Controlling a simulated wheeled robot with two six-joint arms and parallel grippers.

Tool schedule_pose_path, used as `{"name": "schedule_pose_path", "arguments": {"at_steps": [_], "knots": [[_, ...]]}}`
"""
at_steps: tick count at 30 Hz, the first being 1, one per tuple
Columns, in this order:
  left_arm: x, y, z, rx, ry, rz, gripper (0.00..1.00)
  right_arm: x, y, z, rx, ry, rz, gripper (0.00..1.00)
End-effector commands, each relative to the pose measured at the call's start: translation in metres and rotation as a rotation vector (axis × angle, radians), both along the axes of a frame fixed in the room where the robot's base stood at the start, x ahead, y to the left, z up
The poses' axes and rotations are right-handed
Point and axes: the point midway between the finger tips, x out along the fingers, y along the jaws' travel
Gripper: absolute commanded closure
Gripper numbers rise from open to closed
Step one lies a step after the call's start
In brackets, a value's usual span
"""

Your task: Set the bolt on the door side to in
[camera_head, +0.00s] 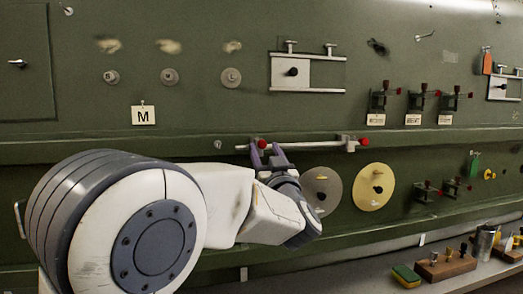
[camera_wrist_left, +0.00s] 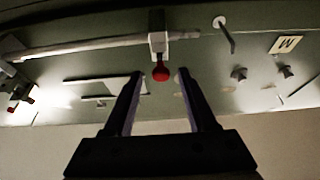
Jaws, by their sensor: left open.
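A long pale rod (camera_head: 310,145) runs level along the green wall, with a red knob (camera_head: 261,143) near its left end and another red knob (camera_head: 365,142) at its right end by a bracket. These look like two bolts; which one the task means is not marked. My left gripper (camera_head: 267,149) is at the left knob, fingers pointing to the wall. In the left wrist view, the open fingers stand either side of the red knob (camera_wrist_left: 161,73), with visible gaps, and a pale block (camera_wrist_left: 158,42) sits behind it. My right gripper is not in view.
A panel with a handle (camera_head: 17,63) is at the far left. An M card (camera_head: 143,116) and round knobs (camera_head: 170,77) are above my arm. A grey disc (camera_head: 320,190) and a yellow disc (camera_head: 373,187) sit below the rod. A shelf with a sponge (camera_head: 405,275) is lower right.

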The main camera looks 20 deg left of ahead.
Motion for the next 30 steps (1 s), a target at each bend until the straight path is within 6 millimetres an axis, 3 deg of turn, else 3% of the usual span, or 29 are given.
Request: {"name": "schedule_pose_path", "arguments": {"at_steps": [3, 9, 24, 27, 30], "knots": [[-0.017, -0.012, -0.011, 0.000, 0.000, -0.003, 0.43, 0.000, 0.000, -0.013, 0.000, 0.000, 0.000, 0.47], [-0.031, -0.021, -0.016, 0.000, 0.000, -0.001, 0.43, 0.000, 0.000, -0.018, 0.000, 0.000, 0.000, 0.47], [-0.032, -0.024, -0.017, -0.001, 0.004, -0.009, 0.43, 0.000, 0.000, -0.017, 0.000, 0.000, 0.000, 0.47], [-0.026, -0.040, -0.024, -0.009, 0.040, -0.088, 0.43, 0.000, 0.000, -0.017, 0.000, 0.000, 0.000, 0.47], [-0.017, -0.078, -0.047, -0.030, 0.134, -0.266, 0.43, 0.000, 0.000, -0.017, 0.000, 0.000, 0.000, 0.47]]}}
